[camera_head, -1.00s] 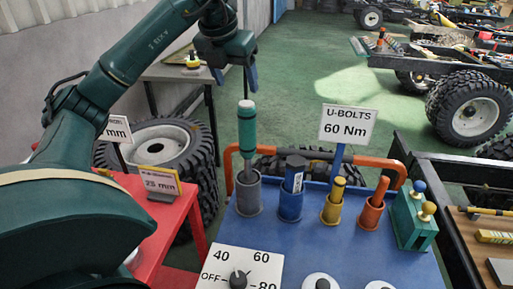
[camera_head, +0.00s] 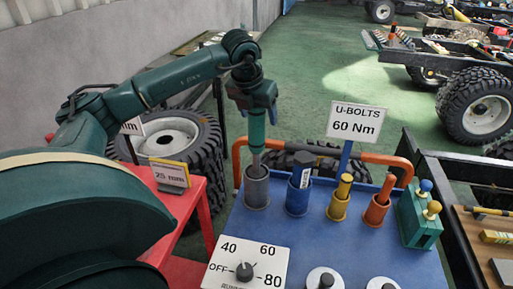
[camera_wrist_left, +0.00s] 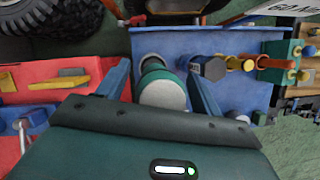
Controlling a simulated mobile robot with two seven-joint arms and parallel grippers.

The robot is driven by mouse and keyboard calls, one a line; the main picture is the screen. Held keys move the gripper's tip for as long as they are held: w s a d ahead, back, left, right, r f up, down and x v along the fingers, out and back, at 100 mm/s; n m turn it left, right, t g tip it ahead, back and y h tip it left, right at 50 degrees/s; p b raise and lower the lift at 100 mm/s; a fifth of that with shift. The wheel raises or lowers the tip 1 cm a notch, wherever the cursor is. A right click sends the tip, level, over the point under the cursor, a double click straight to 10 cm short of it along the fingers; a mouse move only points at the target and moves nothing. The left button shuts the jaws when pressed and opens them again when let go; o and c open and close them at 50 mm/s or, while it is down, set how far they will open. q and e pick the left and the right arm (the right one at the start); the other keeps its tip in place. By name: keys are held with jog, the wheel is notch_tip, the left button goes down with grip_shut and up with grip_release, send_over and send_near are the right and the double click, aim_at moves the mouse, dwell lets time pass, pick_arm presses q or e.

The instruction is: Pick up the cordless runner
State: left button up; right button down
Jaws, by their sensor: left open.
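A green-handled tool (camera_head: 257,130), which I take to be the cordless runner, stands upright in a grey cup (camera_head: 256,191) on the blue bench. No name shows on it. My left gripper (camera_head: 259,112) is above the cup, pointing down, with its fingers open around the upper handle. In the left wrist view, the tool's pale round top (camera_wrist_left: 162,93) is between the two blue fingers of my left gripper (camera_wrist_left: 158,75), with a gap visible beside it. The gripper hides the tool's top in the head view. My right gripper is not in view.
Beside it stand a blue cup (camera_head: 297,199) with a dark hex-topped tool, a yellow cup (camera_head: 337,208) and an orange cup (camera_head: 376,213). An orange rail (camera_head: 372,158) and a U-BOLTS sign (camera_head: 355,122) rise behind. A red table (camera_head: 190,203) is left.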

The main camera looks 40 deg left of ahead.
pick_arm(q)
grip_shut()
dwell(0.7)
jog(key=shift+r, duration=0.15)
dwell(0.3)
